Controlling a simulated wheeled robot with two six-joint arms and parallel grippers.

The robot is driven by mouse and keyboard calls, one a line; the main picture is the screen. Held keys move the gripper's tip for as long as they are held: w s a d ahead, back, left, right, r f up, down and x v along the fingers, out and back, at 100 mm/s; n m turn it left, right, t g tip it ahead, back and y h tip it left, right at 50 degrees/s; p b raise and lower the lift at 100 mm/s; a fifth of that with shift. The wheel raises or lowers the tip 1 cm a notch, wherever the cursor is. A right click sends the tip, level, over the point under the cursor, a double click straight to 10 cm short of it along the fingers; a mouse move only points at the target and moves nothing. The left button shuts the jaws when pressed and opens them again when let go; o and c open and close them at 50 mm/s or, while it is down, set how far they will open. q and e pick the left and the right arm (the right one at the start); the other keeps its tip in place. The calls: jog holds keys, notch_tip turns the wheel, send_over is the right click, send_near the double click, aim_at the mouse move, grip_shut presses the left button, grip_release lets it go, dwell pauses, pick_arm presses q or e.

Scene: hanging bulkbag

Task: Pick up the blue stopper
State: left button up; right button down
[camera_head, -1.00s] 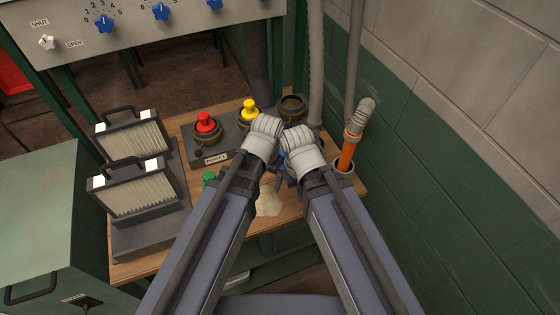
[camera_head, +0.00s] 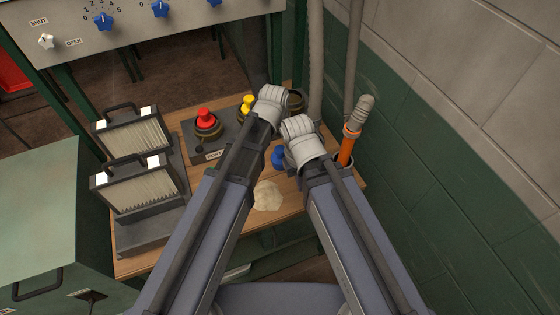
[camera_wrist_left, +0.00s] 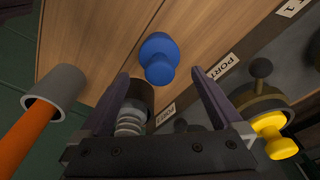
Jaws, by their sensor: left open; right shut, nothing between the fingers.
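The blue stopper (camera_head: 278,157) is on the wooden bench, partly hidden by my arms in the head view. In the left wrist view the blue stopper (camera_wrist_left: 158,58) shows whole, near the gap between the fingertips and slightly beyond them. My left gripper (camera_head: 270,97) is the higher one in the head view, its fingers hidden there. In the left wrist view its fingers (camera_wrist_left: 160,74) are spread with nothing gripped. My right gripper (camera_head: 301,130) is lower and to the right, shut and empty, its fingers hidden beneath the wrist.
A red stopper (camera_head: 205,118) and a yellow stopper (camera_head: 247,104) stand at the ports behind. An orange-handled tool (camera_head: 347,150) stands upright in a cup at right, near the wall. Two filter panels (camera_head: 138,188) are at left. A pale patch (camera_head: 267,195) marks the bench front.

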aim_at(281, 155)
pick_arm(q)
jog(key=shift+f, duration=0.4)
pick_arm(e)
jog(key=shift+f, duration=0.4)
pick_arm(q)
jog(key=f+b, duration=0.5)
jog(key=shift+w+d, duration=0.1)
jog(key=shift+w, duration=0.1)
pick_arm(e)
notch_tip(281, 155, down, 5)
jog(key=shift+f, duration=0.1)
pick_arm(q)
jog(key=c, duration=1.3)
jog(key=shift+r, duration=0.15)
pick_arm(e)
jog(key=shift+r, duration=0.25)
